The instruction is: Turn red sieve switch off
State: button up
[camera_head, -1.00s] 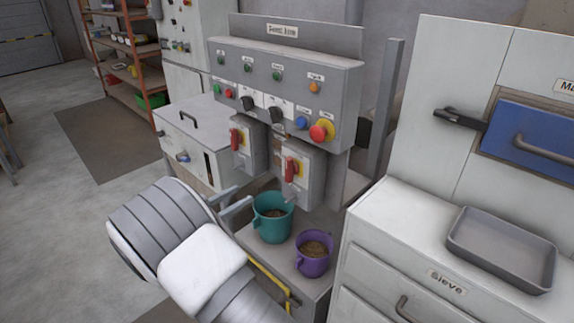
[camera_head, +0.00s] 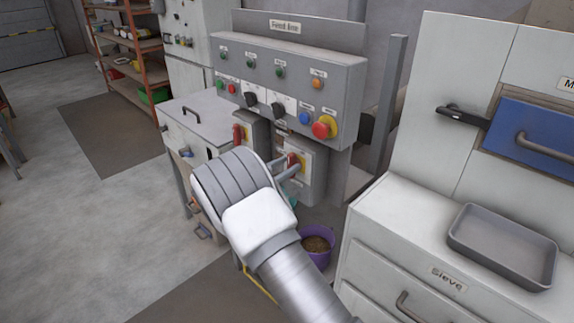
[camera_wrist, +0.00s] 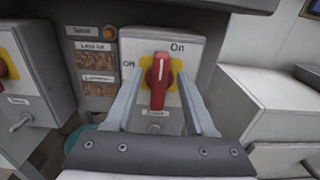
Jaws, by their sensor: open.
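The red switch handle (camera_wrist: 159,80) sits on a yellow plate on a grey box and stands upright in the wrist view. "On" is printed above it and "Off" to its left. In the head view the red handle (camera_head: 292,161) is partly hidden by my gripper. My gripper (camera_wrist: 163,88) is open, with one finger on each side of the handle; I cannot tell whether either finger touches it. A second red switch (camera_wrist: 3,68) on another box is at the left; it also shows in the head view (camera_head: 238,134).
The control panel (camera_head: 345,80) with buttons and a red emergency knob (camera_head: 322,127) is above the switch boxes. A purple bucket (camera_head: 318,250) stands below. The white "Sieve" cabinet (camera_head: 385,215) with a grey tray (camera_head: 470,215) is to the right.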

jog(key=shift+w+d, duration=0.25)
grip_shut()
